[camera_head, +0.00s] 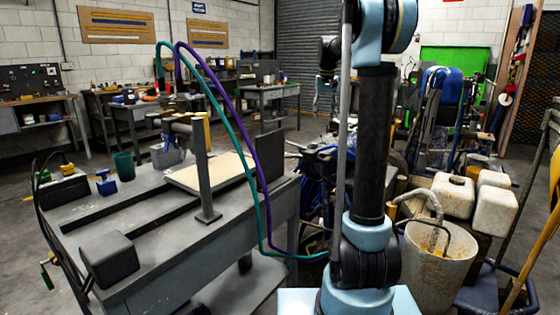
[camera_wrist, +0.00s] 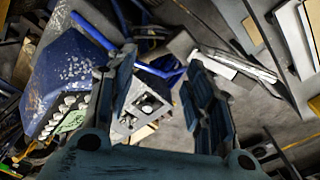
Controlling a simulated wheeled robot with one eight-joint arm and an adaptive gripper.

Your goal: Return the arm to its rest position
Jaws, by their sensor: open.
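My arm rises from its pale blue base at the lower middle right of the head view, and its upper part runs out of the top of the picture. My gripper (camera_wrist: 160,66) shows in the wrist view with its two dark blue fingers spread apart. Nothing is held between the fingers. Beyond them lie a metal block (camera_wrist: 148,105) and the grey floor, apart from the fingers. In the head view I cannot clearly tell the state of the gripper.
A grey workbench (camera_head: 150,265) with a beige board (camera_head: 208,172) stands left of my arm. A teal hose (camera_head: 250,190) and a purple hose (camera_head: 222,95) arch over it. Right of my arm are a dirty white bucket (camera_head: 436,262), pale canisters (camera_head: 453,190) and a blue machine (camera_head: 433,95).

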